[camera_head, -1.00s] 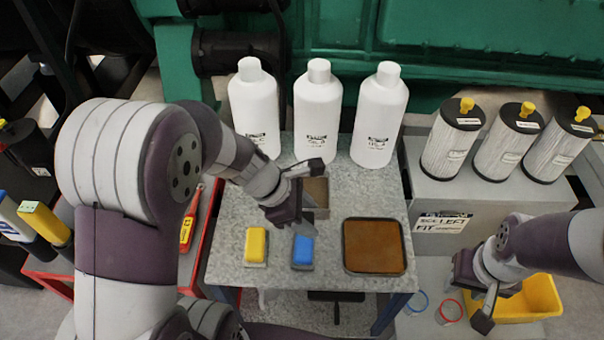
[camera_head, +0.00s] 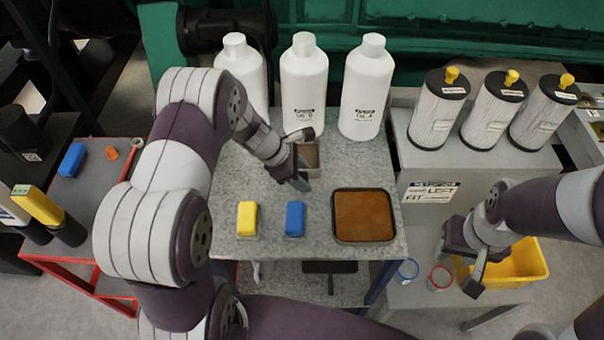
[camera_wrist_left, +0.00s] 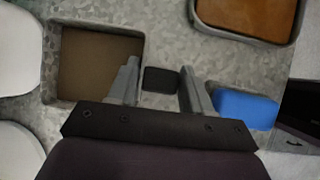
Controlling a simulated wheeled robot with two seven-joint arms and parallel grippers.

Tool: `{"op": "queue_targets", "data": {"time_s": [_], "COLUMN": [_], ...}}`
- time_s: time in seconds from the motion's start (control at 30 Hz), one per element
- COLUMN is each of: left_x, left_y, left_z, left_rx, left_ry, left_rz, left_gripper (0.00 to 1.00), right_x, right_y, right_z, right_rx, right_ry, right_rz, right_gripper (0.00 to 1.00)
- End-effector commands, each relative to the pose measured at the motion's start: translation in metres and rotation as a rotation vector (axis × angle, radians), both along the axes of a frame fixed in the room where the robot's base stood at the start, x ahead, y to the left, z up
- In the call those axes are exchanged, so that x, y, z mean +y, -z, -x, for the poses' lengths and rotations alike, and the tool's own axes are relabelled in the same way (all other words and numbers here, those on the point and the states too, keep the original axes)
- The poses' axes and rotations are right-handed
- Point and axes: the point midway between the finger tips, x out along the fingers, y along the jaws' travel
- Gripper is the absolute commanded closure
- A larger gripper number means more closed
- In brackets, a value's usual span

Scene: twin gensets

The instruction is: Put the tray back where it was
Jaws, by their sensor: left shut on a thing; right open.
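A shallow tray with a dark rim and rust-brown inside (camera_head: 364,241) lies flat at the right front of the speckled table (camera_head: 270,246); its corner also shows in the left wrist view (camera_wrist_left: 240,36). A smaller grey, brown-floored tray (camera_head: 312,155) lies behind my left gripper (camera_head: 301,186); it shows at left in the wrist view (camera_wrist_left: 100,62). My left gripper is shut on a small dark block (camera_wrist_left: 160,80), between its fingers, apart from both trays. Whether the block touches the table I cannot tell. My right gripper (camera_head: 474,268) is open and empty near a yellow bin (camera_head: 520,262).
Yellow (camera_head: 248,218) and blue (camera_head: 295,218) blocks lie along the table's front. Three white bottles (camera_head: 304,85) stand at its back. Three filters (camera_head: 437,108) stand on a grey surface at right. A red-edged cart (camera_head: 75,256) is at left.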

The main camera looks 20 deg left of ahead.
Motion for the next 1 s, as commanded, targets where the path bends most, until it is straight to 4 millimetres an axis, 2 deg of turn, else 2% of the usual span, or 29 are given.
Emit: {"op": "queue_targets", "data": {"time_s": [0.13, 0.17, 0.2, 0.23, 0.47, 0.57, 0.6, 1.0], "left_x": [0.000, 0.000, 0.000, 0.000, 0.000, 0.000, 0.003, 0.050], "left_y": [0.005, 0.004, 0.003, 0.003, 0.003, -0.005, -0.006, -0.088], "left_z": [0.000, 0.000, 0.000, 0.000, 0.000, 0.000, 0.001, 0.021], "left_rx": [0.000, 0.000, 0.001, 0.001, 0.001, 0.000, -0.002, -0.002], "left_ry": [0.000, 0.000, 0.001, 0.001, 0.001, 0.000, -0.001, -0.002], "left_rz": [0.000, 0.000, 0.000, 0.000, 0.000, 0.000, 0.000, -0.001], "left_gripper": [0.91, 0.44, 0.31, 0.25, 0.25, 0.25, 0.25, 0.25], "right_x": [0.000, 0.000, 0.000, 0.000, 0.000, 0.000, 0.000, 0.000], "right_y": [0.005, 0.004, 0.003, 0.003, 0.003, -0.004, -0.001, 0.001], "right_z": [0.000, 0.000, 0.000, 0.000, 0.000, 0.000, 0.000, 0.000], "right_rx": [0.000, 0.000, 0.000, 0.000, 0.000, 0.000, 0.000, 0.000], "right_ry": [0.000, 0.000, 0.000, 0.000, 0.000, 0.000, 0.000, 0.000], "right_rz": [0.000, 0.000, 0.000, 0.000, 0.000, 0.000, 0.000, 0.000], "right_gripper": [0.57, 0.57, 0.57, 0.57, 0.57, 0.57, 0.57, 0.57]}}
